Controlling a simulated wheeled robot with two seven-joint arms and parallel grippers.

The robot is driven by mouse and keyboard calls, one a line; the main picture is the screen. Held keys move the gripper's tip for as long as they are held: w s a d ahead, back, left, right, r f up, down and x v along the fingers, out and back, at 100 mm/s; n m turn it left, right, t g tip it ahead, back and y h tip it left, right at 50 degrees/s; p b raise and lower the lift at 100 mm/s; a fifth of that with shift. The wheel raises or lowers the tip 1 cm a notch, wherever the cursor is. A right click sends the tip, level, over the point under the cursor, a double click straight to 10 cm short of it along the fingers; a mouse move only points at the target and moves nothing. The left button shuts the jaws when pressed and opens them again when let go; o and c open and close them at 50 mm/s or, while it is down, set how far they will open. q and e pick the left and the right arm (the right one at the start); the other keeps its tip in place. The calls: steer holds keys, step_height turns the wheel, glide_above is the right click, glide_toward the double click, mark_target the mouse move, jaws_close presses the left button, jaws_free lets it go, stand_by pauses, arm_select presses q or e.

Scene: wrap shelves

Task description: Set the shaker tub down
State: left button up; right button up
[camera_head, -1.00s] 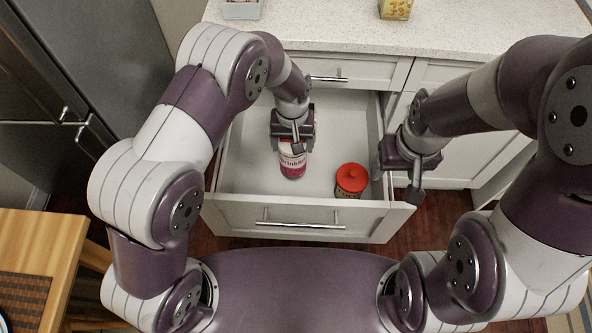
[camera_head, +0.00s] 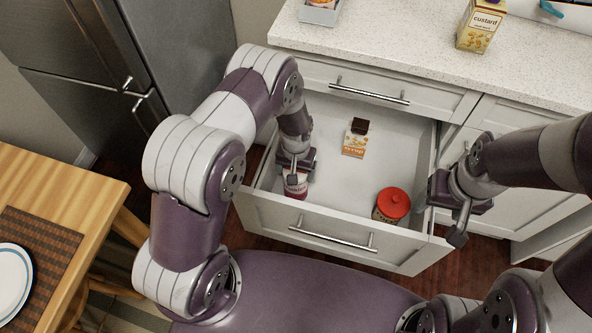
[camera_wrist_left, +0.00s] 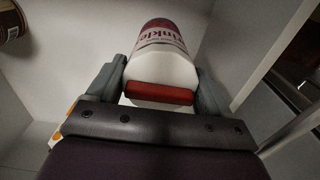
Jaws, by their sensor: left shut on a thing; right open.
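The shaker tub, white and dark red with "Sprinkles"-like lettering, is in my left gripper inside the open drawer (camera_head: 262,212). In the head view the shaker tub (camera_head: 296,186) shows below my left gripper (camera_head: 296,170), near the drawer's front left corner. In the left wrist view the shaker tub (camera_wrist_left: 165,55) sits between both fingers of the left gripper (camera_wrist_left: 165,92), with a red part close to the palm. Whether its base touches the drawer floor cannot be told. My right gripper (camera_head: 448,212) is open and empty by the drawer's right wall.
A red-lidded jar (camera_head: 392,205) stands at the drawer's front right. A small orange and white carton (camera_head: 355,140) with a dark top is farther back. The drawer's middle is clear. A custard box (camera_head: 481,27) stands on the counter (camera_head: 400,45).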

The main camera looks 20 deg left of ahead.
arm_select(q)
steer(key=shift+f, duration=0.15)
steer(key=o, duration=1.7)
steer(key=shift+o, duration=0.2)
steer(key=shift+r, duration=0.3)
step_height(320, 180, up, 14)
steer(key=p, duration=0.2)
steer(key=s+a+r+t, duration=0.1)
steer(key=s+a+r, duration=0.4)
steer(key=s+r, duration=0.7)
steer(key=shift+s+a, duration=0.2)
steer(key=shift+s, duration=0.75)
